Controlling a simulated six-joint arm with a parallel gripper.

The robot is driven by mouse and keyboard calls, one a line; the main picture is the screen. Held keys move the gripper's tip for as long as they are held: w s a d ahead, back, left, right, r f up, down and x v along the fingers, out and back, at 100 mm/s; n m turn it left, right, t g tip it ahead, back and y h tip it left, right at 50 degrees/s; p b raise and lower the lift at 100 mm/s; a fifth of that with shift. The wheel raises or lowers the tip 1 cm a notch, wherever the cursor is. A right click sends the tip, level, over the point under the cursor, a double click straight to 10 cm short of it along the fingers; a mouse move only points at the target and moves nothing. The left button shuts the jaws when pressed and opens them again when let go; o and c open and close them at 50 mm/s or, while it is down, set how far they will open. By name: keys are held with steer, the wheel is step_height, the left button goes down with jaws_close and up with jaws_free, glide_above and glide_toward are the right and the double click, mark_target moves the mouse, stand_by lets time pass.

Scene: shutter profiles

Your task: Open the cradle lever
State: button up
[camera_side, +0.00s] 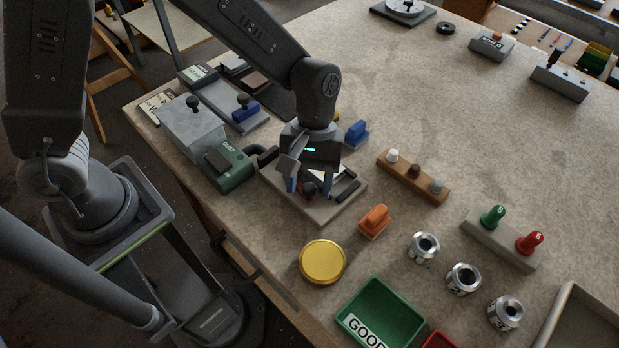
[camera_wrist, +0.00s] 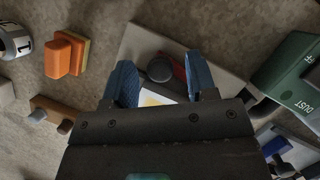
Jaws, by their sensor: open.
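The cradle is a grey plate (camera_side: 322,214) on the table, and it also shows in the wrist view (camera_wrist: 145,38). Its lever has a round black knob (camera_wrist: 160,70) with a red part (camera_wrist: 180,70) beside it. In the side view the knob (camera_side: 309,188) is partly hidden by my gripper. My gripper (camera_wrist: 161,72) is over the cradle with its blue fingers apart, one on each side of the knob. I cannot tell whether a finger touches it. A white and yellow piece (camera_wrist: 152,99) shows in the cradle, partly covered by my gripper.
A green DUST box (camera_side: 232,168) stands close left of the cradle. An orange-handled block (camera_side: 374,221), a yellow disc (camera_side: 323,262) and a wooden peg strip (camera_side: 412,177) lie around it. A green GOOD tray (camera_side: 381,314) is at the front. The table's far middle is clear.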

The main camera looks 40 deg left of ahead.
jaws_close()
stand_by(0.3)
steer(key=shift+s, duration=0.1)
steer(key=m, duration=0.1)
steer(key=s+m+y, duration=0.1)
steer(key=m, duration=0.1)
steer(key=s+m, duration=0.1)
steer(key=shift+s+a+m+g+y, duration=0.1)
steer(key=shift+a+m+g+y, duration=0.25)
steer(key=shift+m+g+y, duration=0.05)
steer(key=m, duration=0.1)
steer(key=s+a+m+y, duration=0.1)
steer(key=m, duration=0.1)
steer(key=shift+s+a+m, duration=0.15)
steer(key=shift+s+m, duration=0.1)
steer(key=shift+m, duration=0.05)
steer(key=a+m+y, duration=0.1)
steer(key=m, duration=0.1)
steer(key=s+a+m+y, duration=0.1)
steer(key=m, duration=0.1)
steer(key=shift+s+t, duration=0.15)
steer(key=shift+t, duration=0.15)
steer(key=shift+s+a+m+t+y, duration=0.2)
steer(key=shift+a+m, duration=0.25)
steer(key=shift+m, duration=0.45)
steer(key=shift+w+a+m+t+y, duration=0.1)
steer(key=shift+a+m+y, duration=0.3)
steer(key=shift+m, duration=0.5)
steer(key=shift+a, duration=0.1)
jaws_free()
